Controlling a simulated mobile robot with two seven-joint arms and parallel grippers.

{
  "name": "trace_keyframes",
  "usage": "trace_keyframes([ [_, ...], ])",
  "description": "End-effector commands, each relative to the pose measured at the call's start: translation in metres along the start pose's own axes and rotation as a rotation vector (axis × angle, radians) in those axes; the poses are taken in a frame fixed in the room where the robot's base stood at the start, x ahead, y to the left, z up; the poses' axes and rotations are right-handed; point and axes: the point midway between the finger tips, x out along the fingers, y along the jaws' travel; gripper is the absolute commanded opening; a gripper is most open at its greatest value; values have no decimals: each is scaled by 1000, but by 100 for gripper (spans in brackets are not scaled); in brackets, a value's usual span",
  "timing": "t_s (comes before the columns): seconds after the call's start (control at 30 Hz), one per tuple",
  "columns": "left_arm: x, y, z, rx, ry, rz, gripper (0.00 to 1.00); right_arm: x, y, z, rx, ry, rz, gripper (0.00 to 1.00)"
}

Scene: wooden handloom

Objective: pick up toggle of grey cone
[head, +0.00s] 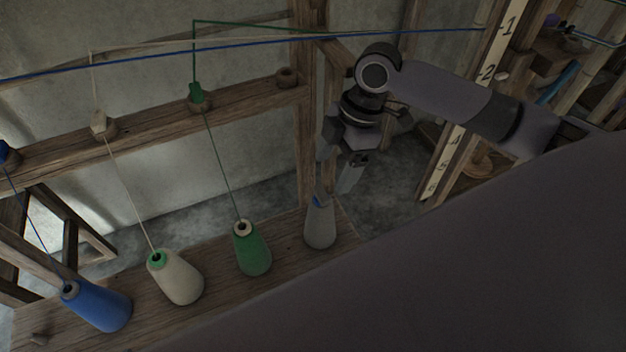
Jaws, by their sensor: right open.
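The grey cone (320,228) stands on the wooden shelf at the right end of the row of cones. A small patch of blue shows at its top. My right gripper (336,188) points down just above the cone's top, with its fingers apart. The fingers overlap the top of the cone in the picture, so I cannot tell whether they touch it. I cannot make out the grey cone's toggle; the gripper covers part of that area. My left gripper is not in view.
Green (253,252), cream (180,280) and blue (98,308) cones stand to the left on the shelf (226,306). Their threads rise to toggles at the rail (150,128). An empty ring (287,78) sits at the rail's right end. A post (303,140) stands close behind the gripper.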

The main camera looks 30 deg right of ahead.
Motion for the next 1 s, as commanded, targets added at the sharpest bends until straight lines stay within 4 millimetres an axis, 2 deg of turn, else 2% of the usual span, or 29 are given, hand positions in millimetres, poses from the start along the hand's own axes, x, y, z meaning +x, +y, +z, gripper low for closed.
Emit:
trace_keyframes([
  [0.13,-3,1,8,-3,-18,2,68,17,0,-1,0,1,-4,79],
  [0.43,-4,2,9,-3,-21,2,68,59,4,-2,1,1,-3,79],
  [0.57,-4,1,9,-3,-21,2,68,68,4,-2,0,1,0,79],
  [0.77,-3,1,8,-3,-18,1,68,68,4,-2,-1,0,1,79],
  [0.8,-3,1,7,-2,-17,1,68,68,4,-2,-1,0,1,72],
  [0.87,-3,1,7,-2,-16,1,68,68,4,-2,-1,0,1,53],
  [0.9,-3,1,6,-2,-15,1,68,68,4,-2,0,0,1,40],
  [0.97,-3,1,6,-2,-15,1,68,68,4,-2,0,0,1,20],
  [1.0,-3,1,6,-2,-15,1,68,68,4,-2,0,0,1,20],
])
